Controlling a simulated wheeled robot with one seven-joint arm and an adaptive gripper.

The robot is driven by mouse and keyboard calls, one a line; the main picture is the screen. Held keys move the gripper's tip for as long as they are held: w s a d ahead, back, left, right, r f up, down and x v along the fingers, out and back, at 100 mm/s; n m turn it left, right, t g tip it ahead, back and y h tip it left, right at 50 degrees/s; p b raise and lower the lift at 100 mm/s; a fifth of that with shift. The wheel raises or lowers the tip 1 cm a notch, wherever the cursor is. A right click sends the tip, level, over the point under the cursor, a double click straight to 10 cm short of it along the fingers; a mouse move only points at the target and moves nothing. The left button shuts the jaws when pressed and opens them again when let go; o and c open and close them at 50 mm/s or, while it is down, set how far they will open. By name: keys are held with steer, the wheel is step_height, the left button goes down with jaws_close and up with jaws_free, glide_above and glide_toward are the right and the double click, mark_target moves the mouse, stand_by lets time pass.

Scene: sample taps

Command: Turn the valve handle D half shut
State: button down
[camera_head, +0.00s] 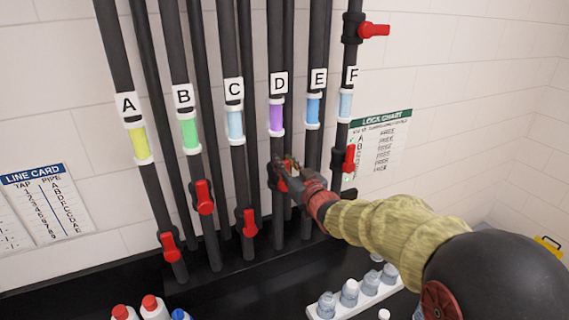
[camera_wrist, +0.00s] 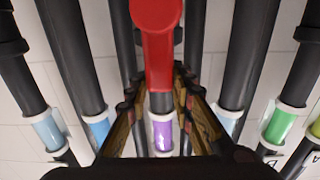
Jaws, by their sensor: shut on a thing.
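Pipe D (camera_head: 278,140) carries a purple band below its white D label. My gripper (camera_head: 286,172) is at the valve on this pipe and hides most of it. Only a little red of valve handle D (camera_head: 282,185) shows there. In the wrist view, the red handle (camera_wrist: 157,45) fills the top middle and lines up with the pipe behind it. The fingers of my gripper (camera_wrist: 160,98) stand on both sides of the handle's lower part, shut on it. The purple band (camera_wrist: 162,133) shows between the fingers. The exact contact is partly hidden.
A rack of bottles (camera_head: 350,293) stands below my arm. A lock chart (camera_head: 380,140) hangs at right.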

steer(key=shift+a+b, duration=0.15)
steer(key=shift+b, duration=0.3)
steer(key=s+a+f+n+b, duration=0.2)
steer(key=a+n+b, duration=0.3)
steer(key=b, duration=1.1)
steer(key=n, duration=0.3)
steer(key=shift+f+n, duration=0.25)
steer(key=shift+n, duration=0.15)
steer(key=shift+s+b, duration=0.1)
steer(key=shift+b, duration=0.25)
steer(key=c, duration=1.6)
jaws_free()
steer(key=shift+o, duration=0.3)
